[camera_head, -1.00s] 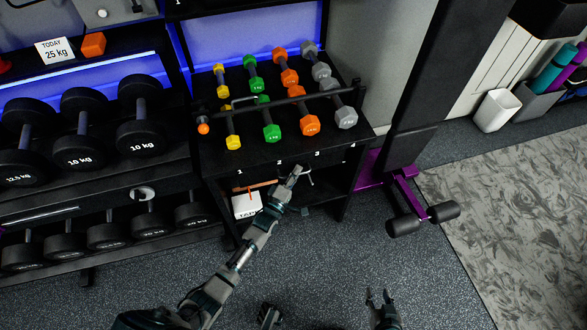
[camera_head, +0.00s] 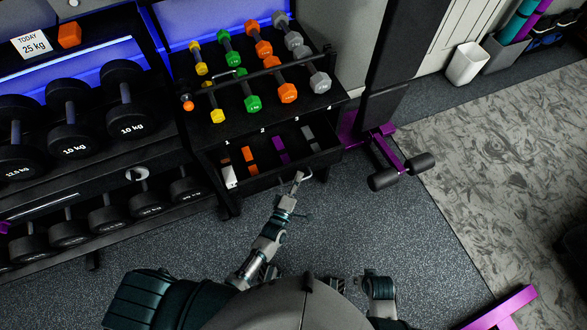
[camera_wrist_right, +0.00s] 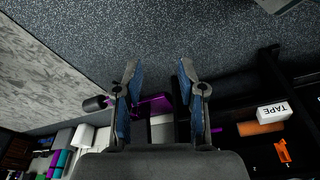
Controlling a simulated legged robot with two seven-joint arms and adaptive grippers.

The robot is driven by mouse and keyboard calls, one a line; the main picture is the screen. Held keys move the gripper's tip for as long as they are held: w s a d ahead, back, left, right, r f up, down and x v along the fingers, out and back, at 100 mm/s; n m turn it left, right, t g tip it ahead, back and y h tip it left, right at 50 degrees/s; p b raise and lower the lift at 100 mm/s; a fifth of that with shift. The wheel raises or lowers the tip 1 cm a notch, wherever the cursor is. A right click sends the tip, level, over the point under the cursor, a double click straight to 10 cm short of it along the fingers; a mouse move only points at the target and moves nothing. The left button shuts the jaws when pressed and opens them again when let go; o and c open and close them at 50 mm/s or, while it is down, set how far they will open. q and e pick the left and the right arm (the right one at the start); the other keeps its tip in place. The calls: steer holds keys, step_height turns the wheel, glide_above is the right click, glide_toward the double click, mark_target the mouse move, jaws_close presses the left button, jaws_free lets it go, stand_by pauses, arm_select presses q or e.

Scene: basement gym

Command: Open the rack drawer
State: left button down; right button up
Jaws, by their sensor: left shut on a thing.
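The black rack drawer (camera_head: 262,177) stands pulled out under the dumbbell shelf in the head view, with its inside visible. It holds a white box (camera_head: 229,176), orange pieces (camera_head: 250,160), a purple piece (camera_head: 281,150) and a grey piece (camera_head: 311,138). My left gripper (camera_head: 298,179) is shut on the drawer handle (camera_head: 307,174) at the drawer's front; the fingers partly hide the handle. My right gripper (camera_wrist_right: 158,66) is open and empty in the right wrist view, its two fingers apart. The white box marked TAPE also shows there (camera_wrist_right: 273,110).
Small coloured dumbbells (camera_head: 252,103) lie on the shelf above the drawer. A rack of black dumbbells (camera_head: 125,100) stands at the left. A bench with a purple frame (camera_head: 385,152) stands right of the rack. Speckled floor (camera_head: 390,225) in front is clear.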

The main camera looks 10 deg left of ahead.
arm_select(q)
steer(key=shift+s+d+f, duration=0.2)
steer(key=shift+s+f, duration=0.2)
steer(key=shift+s, duration=0.15)
arm_select(e)
steer(key=shift+f, duration=0.4)
arm_select(q)
steer(key=c, duration=1.2)
jaws_free()
steer(key=shift+w+r, duration=0.1)
steer(key=shift+w, duration=0.05)
arm_select(e)
steer(key=shift+a, duration=0.1)
steer(key=shift+w, duration=0.1)
arm_select(q)
steer(key=v, duration=1.2)
steer(key=shift+a, duration=0.1)
